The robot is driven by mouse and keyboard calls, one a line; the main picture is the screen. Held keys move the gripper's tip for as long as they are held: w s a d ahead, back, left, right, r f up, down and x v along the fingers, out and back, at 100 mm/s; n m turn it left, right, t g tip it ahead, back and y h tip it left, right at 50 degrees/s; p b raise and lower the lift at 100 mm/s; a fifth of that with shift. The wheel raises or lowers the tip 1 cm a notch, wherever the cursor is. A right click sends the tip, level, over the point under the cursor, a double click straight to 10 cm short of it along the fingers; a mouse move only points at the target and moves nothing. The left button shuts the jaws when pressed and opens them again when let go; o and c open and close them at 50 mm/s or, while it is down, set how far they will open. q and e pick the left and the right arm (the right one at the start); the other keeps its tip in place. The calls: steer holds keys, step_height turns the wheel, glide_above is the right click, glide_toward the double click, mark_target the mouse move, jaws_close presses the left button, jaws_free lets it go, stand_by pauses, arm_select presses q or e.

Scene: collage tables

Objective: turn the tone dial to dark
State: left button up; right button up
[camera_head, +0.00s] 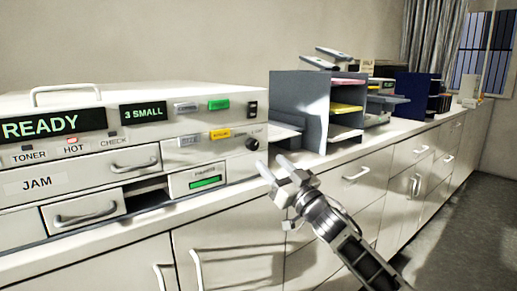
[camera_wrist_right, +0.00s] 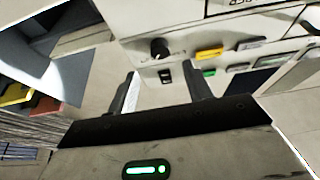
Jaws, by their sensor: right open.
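The tone dial is taken to be the small black knob (camera_head: 252,144) at the right end of the copier's front panel; the print beside it is too small to read surely. The knob also shows in the right wrist view (camera_wrist_right: 159,48), beyond the gap between my fingers. My right gripper (camera_head: 272,165) is open and empty, just right of and below the knob in the head view, and apart from it. Its two fingers (camera_wrist_right: 161,82) point toward the panel in the wrist view. Which setting the knob points at cannot be told. My left gripper is not in view.
The copier (camera_head: 205,140) has a yellow button (camera_head: 220,134), a green button (camera_head: 218,105) and a black rocker switch (camera_head: 252,108) near the knob. A grey paper sorter (camera_head: 300,105) stands to the right on the white counter (camera_head: 350,152). Drawers with handles lie below.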

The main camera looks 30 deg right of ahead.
mark_target(255, 146)
steer(key=x, duration=0.6)
steer(key=shift+w+p, duration=0.3)
steer(key=shift+p, duration=0.05)
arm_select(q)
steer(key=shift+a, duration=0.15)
arm_select(e)
steer(key=c, duration=1)
